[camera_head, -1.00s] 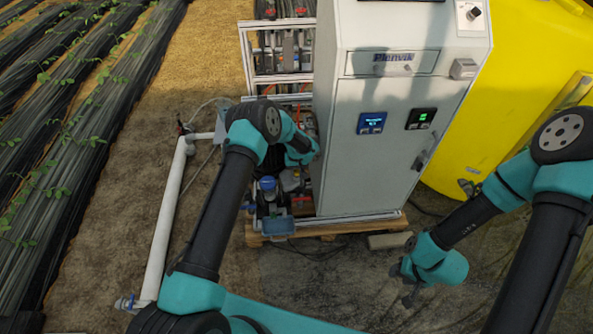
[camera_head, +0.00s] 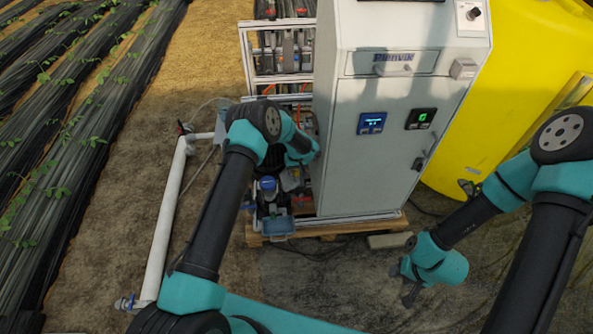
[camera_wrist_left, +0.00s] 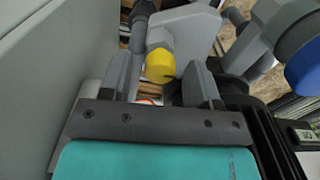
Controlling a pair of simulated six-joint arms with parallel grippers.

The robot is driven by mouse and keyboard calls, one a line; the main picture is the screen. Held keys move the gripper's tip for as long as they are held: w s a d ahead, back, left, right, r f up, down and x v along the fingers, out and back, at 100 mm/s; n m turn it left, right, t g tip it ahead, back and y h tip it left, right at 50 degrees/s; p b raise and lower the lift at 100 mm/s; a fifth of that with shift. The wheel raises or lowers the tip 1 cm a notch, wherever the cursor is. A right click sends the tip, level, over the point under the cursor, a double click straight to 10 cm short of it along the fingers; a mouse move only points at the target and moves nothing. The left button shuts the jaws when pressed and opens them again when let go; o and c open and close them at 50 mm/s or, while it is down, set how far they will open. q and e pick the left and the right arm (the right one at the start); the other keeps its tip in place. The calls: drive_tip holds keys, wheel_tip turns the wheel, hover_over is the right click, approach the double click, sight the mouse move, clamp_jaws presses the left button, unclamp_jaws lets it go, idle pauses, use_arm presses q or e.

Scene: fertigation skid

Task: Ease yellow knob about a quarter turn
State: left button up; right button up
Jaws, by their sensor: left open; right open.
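The yellow knob (camera_wrist_left: 160,66) shows in the left wrist view, on the end of a grey fitting. My left gripper (camera_wrist_left: 163,80) is open, with one dark finger on each side of the knob. A gap shows between the knob and the fingers, though I cannot tell their exact depth. In the head view my left arm reaches down beside the grey cabinet, and its fingers and the knob are hidden there. My right gripper (camera_head: 410,290) is open and empty, low over the ground to the right of the cabinet.
The grey cabinet (camera_head: 345,190) stands close beside my left wrist. A large blue round part (camera_wrist_left: 303,68) and grey pipework are near on the right of the left wrist view. A white pipe (camera_head: 165,225) lies left; a yellow tank (camera_head: 480,130) stands behind right.

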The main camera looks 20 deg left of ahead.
sight(296, 171)
use_arm(q)
drive_tip(key=shift+r, duration=0.1)
wheel_tip(296, 171, up, 17)
idle(0.7)
idle(0.3)
drive_tip(key=s+f+m+h, duration=0.15)
drive_tip(key=s+f, duration=0.25)
drive_tip(key=s, duration=0.4)
drive_tip(key=s+f+m+h, duration=0.15)
drive_tip(key=s+f, duration=0.25)
drive_tip(key=s, duration=0.5)
drive_tip(key=s+a, duration=0.1)
drive_tip(key=s, duration=2)
drive_tip(key=shift+a+t+h, duration=0.25)
drive_tip(key=shift+t+h, duration=0.15)
